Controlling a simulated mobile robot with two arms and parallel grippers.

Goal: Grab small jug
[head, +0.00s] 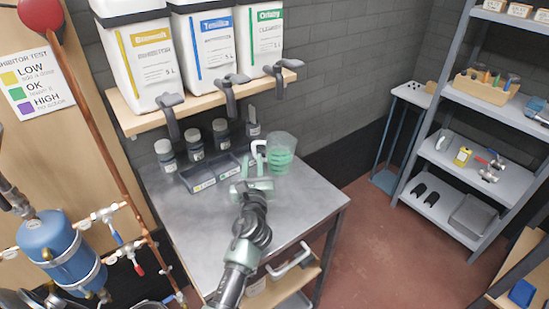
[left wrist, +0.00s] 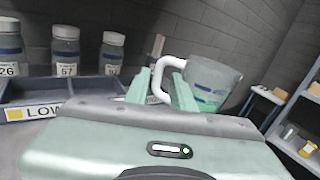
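My left gripper (head: 253,165) is just in front of the handle side. In the left wrist view, its two pale green fingers (left wrist: 162,88) are apart, with the white handle showing between them. I cannot tell whether they touch it. My right gripper is not in view.
A dark divided tray (head: 212,174) and several lidded sample jars (head: 195,139) stand left of the jug. A wooden shelf (head: 215,100) with white containers and dark taps hangs above. The worktop's right front is clear. A grey shelving rack (head: 480,160) stands far right.

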